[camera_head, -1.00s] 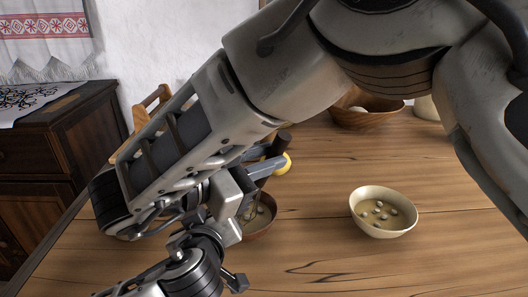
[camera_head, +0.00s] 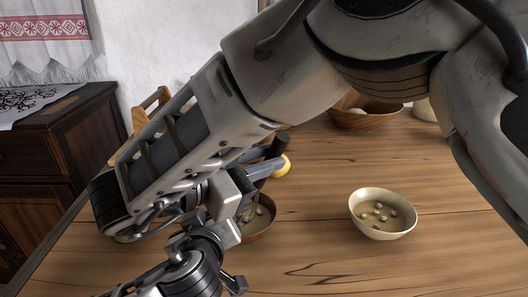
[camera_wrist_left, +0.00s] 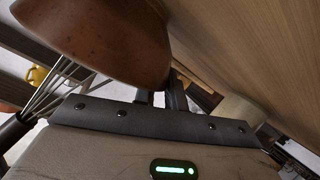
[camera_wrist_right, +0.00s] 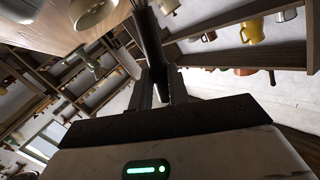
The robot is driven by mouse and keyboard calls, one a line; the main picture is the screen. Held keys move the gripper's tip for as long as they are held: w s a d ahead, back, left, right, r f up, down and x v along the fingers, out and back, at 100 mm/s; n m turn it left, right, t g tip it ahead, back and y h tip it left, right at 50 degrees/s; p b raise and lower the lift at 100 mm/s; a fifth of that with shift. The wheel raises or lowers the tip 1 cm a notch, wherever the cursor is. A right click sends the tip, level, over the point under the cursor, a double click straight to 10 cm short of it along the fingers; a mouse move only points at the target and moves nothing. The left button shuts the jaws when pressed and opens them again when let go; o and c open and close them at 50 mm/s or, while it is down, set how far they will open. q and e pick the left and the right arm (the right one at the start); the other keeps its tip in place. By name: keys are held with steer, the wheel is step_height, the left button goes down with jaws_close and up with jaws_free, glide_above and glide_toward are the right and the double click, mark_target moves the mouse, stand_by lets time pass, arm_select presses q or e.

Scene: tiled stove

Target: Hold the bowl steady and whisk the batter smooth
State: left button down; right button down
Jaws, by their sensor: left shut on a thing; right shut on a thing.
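The brown bowl (camera_head: 262,229) stands on the table, mostly hidden behind my right arm; pale batter (camera_head: 258,213) with small lumps shows inside. In the left wrist view the bowl's outer wall (camera_wrist_left: 95,35) fills the upper left, and my left gripper (camera_wrist_left: 162,95) is shut on it. My right gripper (camera_head: 262,171) is shut on the dark whisk handle (camera_head: 287,149) above the bowl. The whisk (camera_wrist_left: 60,97) shows its wires beside the bowl in the left wrist view, reaching towards its opening. The handle (camera_wrist_right: 150,42) also stands between the right fingers (camera_wrist_right: 163,85) in the right wrist view.
A cream bowl (camera_head: 401,232) with pale liquid and several lumps stands apart on the right. A wooden bowl (camera_head: 367,121) and a pale vessel (camera_head: 425,110) are at the back. A yellow object (camera_head: 283,167) shows behind my right gripper. The table's (camera_head: 330,262) front middle is clear.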

steer(key=shift+w+d, duration=0.3)
steer(key=shift+d, duration=0.3)
steer(key=shift+w+a, duration=0.4)
steer(key=shift+w, duration=0.45)
steer(key=shift+a, duration=0.2)
